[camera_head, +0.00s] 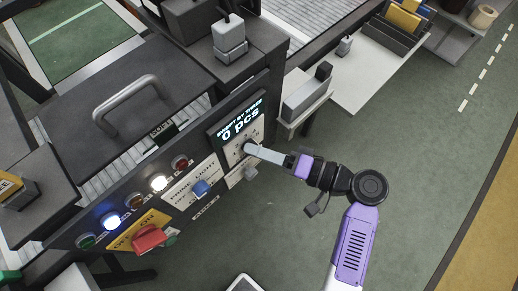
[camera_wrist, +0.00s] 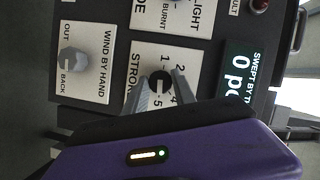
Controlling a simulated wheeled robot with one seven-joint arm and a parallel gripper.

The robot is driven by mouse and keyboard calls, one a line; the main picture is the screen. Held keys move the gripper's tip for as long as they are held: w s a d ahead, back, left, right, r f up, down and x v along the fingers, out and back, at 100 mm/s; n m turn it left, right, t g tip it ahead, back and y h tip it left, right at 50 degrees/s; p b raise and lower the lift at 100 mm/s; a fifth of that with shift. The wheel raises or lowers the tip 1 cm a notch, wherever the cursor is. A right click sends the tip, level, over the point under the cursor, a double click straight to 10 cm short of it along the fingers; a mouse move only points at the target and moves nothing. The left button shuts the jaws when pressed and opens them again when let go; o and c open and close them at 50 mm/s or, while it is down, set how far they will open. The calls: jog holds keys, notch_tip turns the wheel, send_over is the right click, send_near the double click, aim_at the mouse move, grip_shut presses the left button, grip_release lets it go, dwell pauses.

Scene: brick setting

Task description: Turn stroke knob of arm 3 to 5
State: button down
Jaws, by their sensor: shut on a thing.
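The stroke knob (camera_wrist: 159,82) is a small dark dial on a white plate marked STROKE (camera_wrist: 135,75), with the numbers 1, 2, 4 and 5 legible around it in the wrist view. My gripper (camera_wrist: 161,90) has its two grey fingers on either side of this knob and is shut on it. In the head view my gripper (camera_head: 252,150) reaches the panel from the right, just below the display, and its tip covers most of the dial. I cannot tell which number the knob points to. I see no arm number on the plate.
A display (camera_head: 240,118) reading "0 pcs" sits above the stroke plate. A grey "wind by hand" knob (camera_wrist: 73,60) is beside it. A blue knob (camera_head: 200,187), a red switch (camera_head: 148,238) and several lamps line the panel. Open green floor (camera_head: 270,225) lies in front.

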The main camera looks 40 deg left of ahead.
jog(key=shift+m, duration=0.5)
jog(key=shift+y, duration=0.3)
jog(key=c, duration=1)
grip_release()
jog(key=shift+c, duration=0.2)
jog(key=b+v, duration=0.1)
jog(key=v, duration=0.6)
jog(key=shift+w+d, duration=0.2)
jog(key=shift+d, duration=0.15)
